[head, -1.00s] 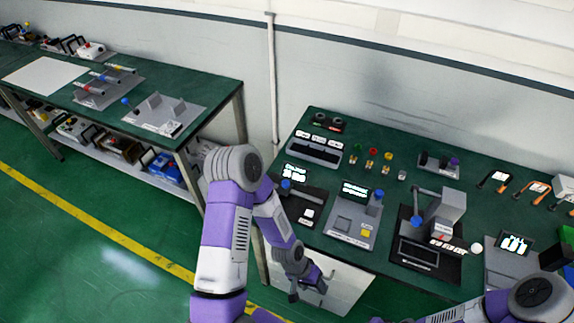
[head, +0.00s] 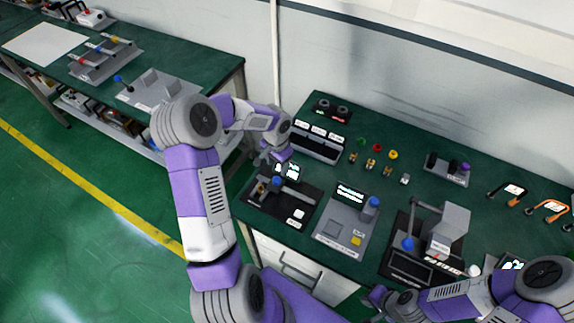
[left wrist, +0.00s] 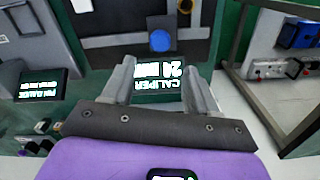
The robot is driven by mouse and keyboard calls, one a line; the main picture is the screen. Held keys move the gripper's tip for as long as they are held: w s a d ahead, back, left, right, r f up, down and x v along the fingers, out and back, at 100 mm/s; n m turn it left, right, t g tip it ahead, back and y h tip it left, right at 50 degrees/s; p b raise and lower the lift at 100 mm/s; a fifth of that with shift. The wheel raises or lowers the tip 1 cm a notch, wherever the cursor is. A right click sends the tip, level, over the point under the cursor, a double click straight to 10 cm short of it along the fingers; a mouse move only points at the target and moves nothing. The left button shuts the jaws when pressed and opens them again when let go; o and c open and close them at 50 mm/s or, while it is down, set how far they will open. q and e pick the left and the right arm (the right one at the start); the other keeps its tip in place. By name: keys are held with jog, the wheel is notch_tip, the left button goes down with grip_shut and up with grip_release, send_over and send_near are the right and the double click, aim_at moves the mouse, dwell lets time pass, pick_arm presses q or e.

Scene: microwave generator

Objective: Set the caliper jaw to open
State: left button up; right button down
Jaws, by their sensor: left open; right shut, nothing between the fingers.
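The caliper station (head: 262,205) is a black base with a grey bar at the near left of the right-hand table. Its blue knob (head: 276,181) sits on the bar, and its lit display (head: 292,173) is behind the knob. In the left wrist view the display (left wrist: 165,85) reads CALIPER and 24 mm, upside down, with the blue knob (left wrist: 161,40) beyond it. My left gripper (head: 270,158) is open and empty above the display end, apart from the knob; its spread fingers also show in the left wrist view (left wrist: 160,80). My right gripper (head: 373,300) is shut and empty near the bottom edge.
A grey panel (head: 345,222) with a display and blue knob stands right of the caliper. A grey press-like device (head: 448,230) is further right. A long labelled box (head: 318,142) and small coloured parts lie behind. Another green table (head: 150,60) stands at left.

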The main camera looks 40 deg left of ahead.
aim_at(277, 179)
pick_arm(q)
jog(key=f, duration=0.7)
jog(key=shift+s+f, duration=0.15)
jog(key=shift+s, duration=0.2)
grip_shut()
